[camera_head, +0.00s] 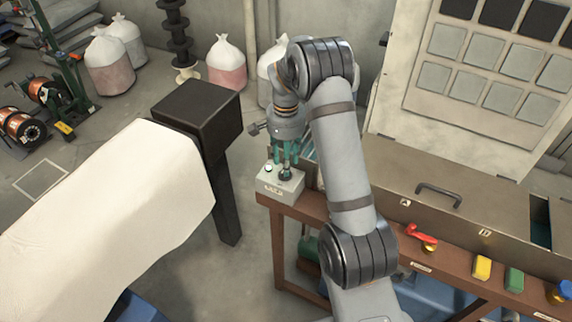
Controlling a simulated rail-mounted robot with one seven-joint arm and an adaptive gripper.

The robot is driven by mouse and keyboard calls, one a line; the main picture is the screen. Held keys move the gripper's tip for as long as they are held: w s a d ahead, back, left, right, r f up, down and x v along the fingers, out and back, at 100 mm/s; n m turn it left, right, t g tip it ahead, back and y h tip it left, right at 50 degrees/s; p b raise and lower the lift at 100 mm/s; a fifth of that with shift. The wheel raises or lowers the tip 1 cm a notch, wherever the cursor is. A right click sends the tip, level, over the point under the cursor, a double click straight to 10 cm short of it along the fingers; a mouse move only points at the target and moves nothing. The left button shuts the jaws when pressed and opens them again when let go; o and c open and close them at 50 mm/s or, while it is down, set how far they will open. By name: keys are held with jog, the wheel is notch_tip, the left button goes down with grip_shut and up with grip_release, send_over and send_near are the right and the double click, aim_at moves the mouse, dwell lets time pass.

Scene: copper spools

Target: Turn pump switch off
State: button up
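The pump switch is a small pale box (279,187) at the left end of the brown bench. On its top are a dark knob (286,174) and a small round white part (268,168). The printing on its front is too small to read. My gripper (285,164) has teal fingers that point down just above the dark knob. A gap shows between the fingers, but whether they touch the knob cannot be told. The arm comes from the lower right and hides the bench beside the box.
A dark block on a post (196,112) and a white-covered shape (105,215) stand left of the box. A long metal case with a handle (438,194) lies right of my arm. A red-handled valve (422,235) and coloured blocks line the bench front.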

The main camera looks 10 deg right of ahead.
jog(key=shift+s+d+f, duration=0.15)
jog(key=shift+s+f, duration=0.05)
jog(key=shift+f, duration=0.75)
jog(key=shift+w+f, duration=0.1)
jog(key=shift+f, duration=0.35)
jog(key=shift+c, duration=0.9)
jog(key=c, duration=0.7)
grip_shut()
